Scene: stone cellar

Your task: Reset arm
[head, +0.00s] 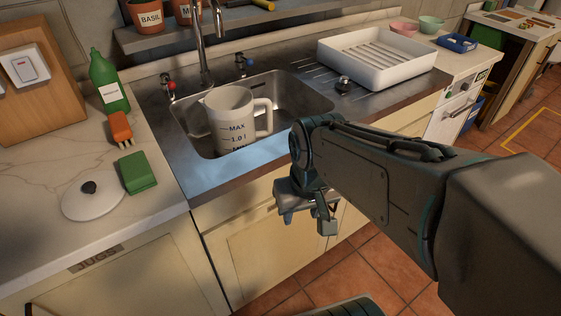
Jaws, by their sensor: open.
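My gripper (306,221) hangs below my bent arm, in front of the cabinet doors under the sink and below the counter's front edge. It is open and I see nothing between its fingers. The task names no object. The nearest thing is a white measuring jug (232,126) with MAX and 1.0 l marks, upright in the steel sink (308,102). The gripper is apart from the jug, lower and to its right.
Left counter: a white lid (94,203), green sponge (138,170), orange brush (120,128), green bottle (107,82). A tap (201,50) rises behind the sink. A white tray (362,68) sits on the right drainer. Tiled floor (505,215) is clear at right.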

